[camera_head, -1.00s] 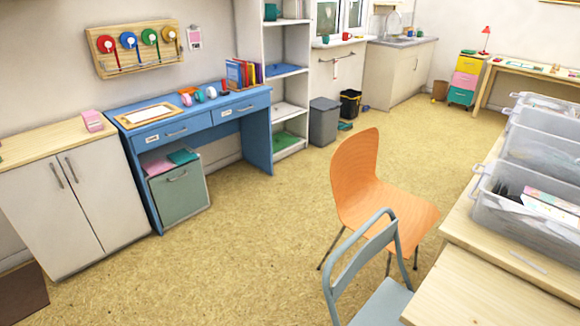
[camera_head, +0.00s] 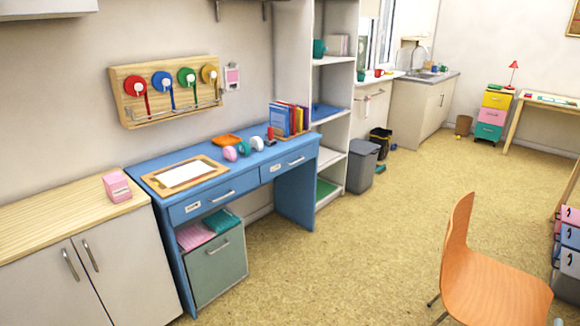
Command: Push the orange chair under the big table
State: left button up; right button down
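The orange chair (camera_head: 490,285) stands on the floor at the lower right, cut off by the bottom edge of the picture. Its backrest is on the left and its seat reaches to the right. The big table is hardly in view; a wooden piece (camera_head: 567,190) at the right edge may be part of it, but I cannot tell. Neither of my grippers is in view.
A blue desk (camera_head: 293,192) and a white cabinet (camera_head: 118,272) line the left wall. A grey bin (camera_head: 362,165) stands past the shelf. A drawer unit (camera_head: 567,250) is at the right edge. The floor (camera_head: 350,260) left of the chair is clear.

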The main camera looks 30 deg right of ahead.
aim_at(477, 289)
jog(key=i+l+z, duration=0.15)
jog(key=i+z, duration=0.35)
jog(key=i, duration=0.15)
jog(key=i+j+z, duration=0.15)
jog(key=i+z, duration=0.3)
jog(key=i, duration=0.15)
jog(key=i+j+z, duration=0.35)
jog(key=i+z, duration=0.15)
jog(key=i, duration=0.15)
